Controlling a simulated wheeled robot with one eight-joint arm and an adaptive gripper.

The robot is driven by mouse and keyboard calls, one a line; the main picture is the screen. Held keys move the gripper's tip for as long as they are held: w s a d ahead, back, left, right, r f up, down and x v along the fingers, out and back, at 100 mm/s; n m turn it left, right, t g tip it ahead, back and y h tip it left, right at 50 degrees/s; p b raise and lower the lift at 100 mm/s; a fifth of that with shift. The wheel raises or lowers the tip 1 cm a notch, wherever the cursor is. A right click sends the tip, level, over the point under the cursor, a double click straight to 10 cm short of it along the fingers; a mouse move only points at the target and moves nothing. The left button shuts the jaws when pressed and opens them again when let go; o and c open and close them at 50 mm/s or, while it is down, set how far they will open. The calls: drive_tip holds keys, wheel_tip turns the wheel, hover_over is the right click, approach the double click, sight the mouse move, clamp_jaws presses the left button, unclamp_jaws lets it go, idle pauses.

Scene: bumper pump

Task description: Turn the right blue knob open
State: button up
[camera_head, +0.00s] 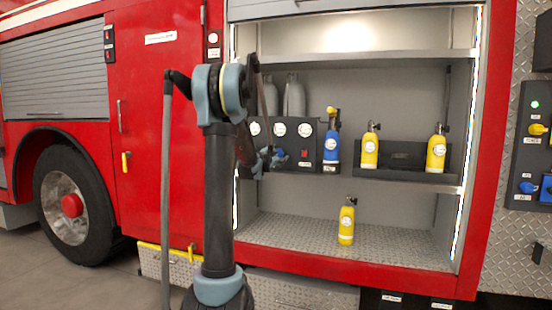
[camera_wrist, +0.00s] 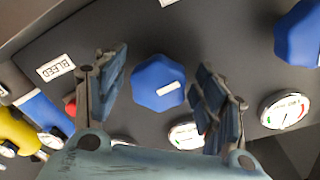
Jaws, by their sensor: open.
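The right blue knob (camera_wrist: 158,80) is a faceted blue knob with a small white mark, on a dark panel (camera_wrist: 225,50). In the wrist view my gripper (camera_wrist: 162,78) is open, with one finger on each side of the knob and visible gaps between. Contact is not seen. In the head view my gripper (camera_head: 268,160) is at the panel, left of the red button (camera_head: 304,153), and partly hides the knobs. Another blue knob (camera_wrist: 298,35) shows at the upper right of the wrist view.
Round white gauges (camera_head: 305,129) line the panel top. A blue bottle (camera_head: 332,145) stands right of the panel, with yellow bottles (camera_head: 370,150) further right. One yellow bottle (camera_head: 346,224) stands on the lower shelf. The lower shelf is otherwise mostly clear.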

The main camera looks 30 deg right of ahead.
drive_tip(key=v, duration=1.1)
drive_tip(key=shift+s+a, duration=0.2)
drive_tip(key=shift+a, duration=0.15)
